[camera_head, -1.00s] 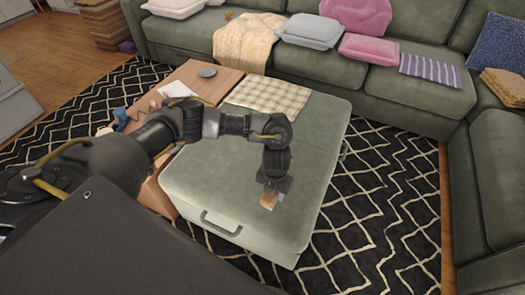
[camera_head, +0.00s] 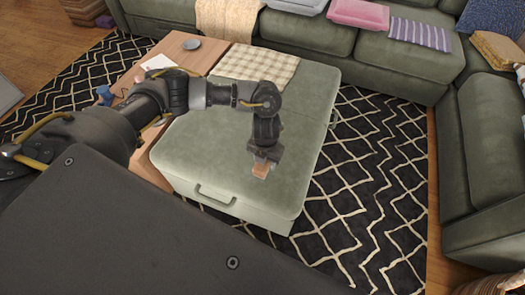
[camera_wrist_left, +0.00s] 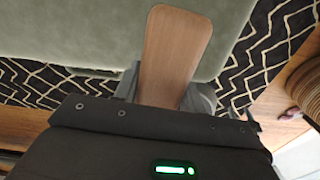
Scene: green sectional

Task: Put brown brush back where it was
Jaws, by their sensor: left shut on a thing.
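My left gripper (camera_head: 264,158) is shut on the brown brush (camera_head: 261,170). It holds the brush over the front right part of the green ottoman (camera_head: 215,155). In the left wrist view the brush (camera_wrist_left: 172,55) shows as a flat, rounded piece of brown wood that sticks out from between the fingers. The ottoman top (camera_wrist_left: 75,25) lies behind it there. I cannot tell how far the brush is above the ottoman. My right gripper does not show.
A checkered cloth (camera_head: 255,66) lies on the ottoman's far end. A wooden table (camera_head: 140,72) with a small grey dish (camera_head: 191,44) stands along its left side. Patterned rug (camera_head: 375,170) is open to the right. The green sofa (camera_head: 310,35) runs behind.

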